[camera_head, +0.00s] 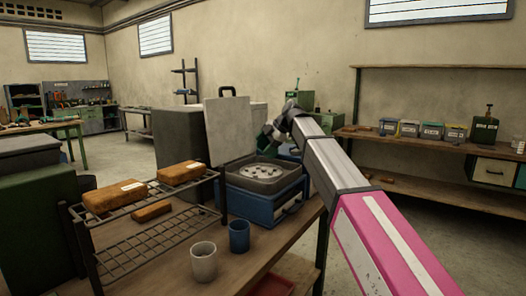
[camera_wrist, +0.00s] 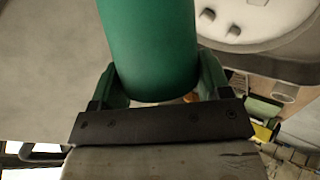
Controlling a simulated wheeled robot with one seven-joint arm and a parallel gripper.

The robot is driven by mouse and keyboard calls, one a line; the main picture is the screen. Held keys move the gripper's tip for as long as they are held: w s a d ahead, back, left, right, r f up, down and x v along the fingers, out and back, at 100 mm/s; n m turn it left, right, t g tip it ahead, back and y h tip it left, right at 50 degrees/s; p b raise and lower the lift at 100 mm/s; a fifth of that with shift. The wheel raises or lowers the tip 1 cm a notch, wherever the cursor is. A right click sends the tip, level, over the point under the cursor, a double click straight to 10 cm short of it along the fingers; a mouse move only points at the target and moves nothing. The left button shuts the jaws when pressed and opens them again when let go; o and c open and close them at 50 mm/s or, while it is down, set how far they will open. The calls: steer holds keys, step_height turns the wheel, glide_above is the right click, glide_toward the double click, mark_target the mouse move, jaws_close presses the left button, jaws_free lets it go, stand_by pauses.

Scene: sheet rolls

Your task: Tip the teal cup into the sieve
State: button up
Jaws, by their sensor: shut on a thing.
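The teal cup (camera_wrist: 150,45) fills the upper middle of the wrist view. My gripper (camera_wrist: 155,92) is shut on it, with one finger on each side. In the head view the cup (camera_head: 264,142) is small, dark and partly hidden by my gripper (camera_head: 272,135). It is held in the air above the grey square unit, apart from it, and looks tilted. The likely sieve is a pale round disc (camera_head: 265,172) with several dark spots, set in that unit. Part of the disc shows at upper right in the wrist view (camera_wrist: 245,18). The cup's contents are hidden.
A blue base (camera_head: 262,206) carries the unit, and a raised grey lid (camera_head: 229,128) stands behind its left. A wire rack (camera_head: 135,243) with brown blocks (camera_head: 115,196) is at left. A grey cup (camera_head: 204,264) and a blue cup (camera_head: 239,237) stand in front.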

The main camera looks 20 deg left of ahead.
steer(key=r+m+g, duration=0.1)
steer(key=g, duration=0.1)
steer(key=w+r+m+g+y, duration=0.1)
steer(key=g, duration=0.1)
steer(key=shift+w+d+r+g, duration=0.1)
steer(key=shift+r+g, duration=0.05)
steer(key=shift+g, duration=0.25)
steer(key=m+g+y, duration=0.1)
steer(key=r+m+g, duration=0.1)
steer(key=g, duration=0.1)
steer(key=shift+r+y, duration=0.25)
steer(key=shift+y, duration=0.15)
